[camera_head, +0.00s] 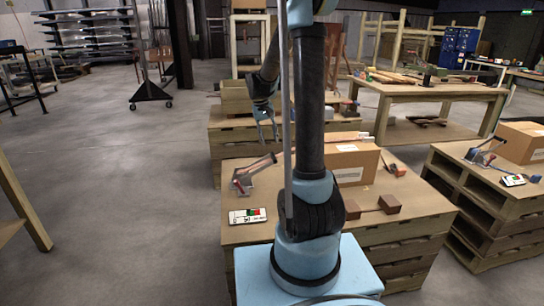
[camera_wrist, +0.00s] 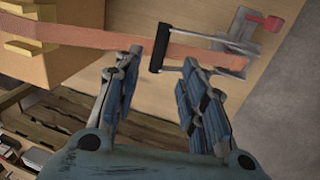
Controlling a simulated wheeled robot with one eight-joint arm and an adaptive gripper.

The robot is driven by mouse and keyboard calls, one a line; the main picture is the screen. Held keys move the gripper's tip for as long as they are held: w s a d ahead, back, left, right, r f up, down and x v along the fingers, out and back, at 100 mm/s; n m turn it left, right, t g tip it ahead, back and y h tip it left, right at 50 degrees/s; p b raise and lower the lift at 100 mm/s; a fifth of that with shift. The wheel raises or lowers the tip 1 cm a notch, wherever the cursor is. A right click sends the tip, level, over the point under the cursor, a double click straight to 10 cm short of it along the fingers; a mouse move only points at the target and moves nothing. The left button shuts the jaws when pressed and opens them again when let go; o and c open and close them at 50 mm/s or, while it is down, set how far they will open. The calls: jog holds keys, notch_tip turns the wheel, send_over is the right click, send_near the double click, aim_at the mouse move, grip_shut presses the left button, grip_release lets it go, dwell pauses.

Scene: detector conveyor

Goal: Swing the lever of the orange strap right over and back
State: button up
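The orange strap (camera_wrist: 100,38) runs from a cardboard box across the wooden top to a metal buckle (camera_wrist: 238,42). Its lever is a metal frame ending in a black handle bar (camera_wrist: 160,48). In the head view the lever (camera_head: 258,168) slants up to the right on the front pallet stack. My gripper (camera_wrist: 162,60) is open and empty, with its fingertips on either side of the black bar in the wrist view. In the head view my gripper (camera_head: 267,128) hangs above the lever, with a visible gap. My arm hides much of the strap there.
A cardboard box (camera_head: 352,164), a card with red and green marks (camera_head: 247,215) and brown blocks (camera_head: 388,204) sit on the pallet stack (camera_head: 400,235). A red tab (camera_wrist: 266,21) is at the buckle. Another lever, blue-tipped (camera_head: 486,150), stands on the right pallets.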

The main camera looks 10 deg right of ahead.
aim_at(273, 156)
jog(key=f, duration=0.3)
jog(key=d+f, duration=0.1)
jog(key=f, duration=0.4)
jog(key=shift+d+f, duration=0.35)
grip_shut()
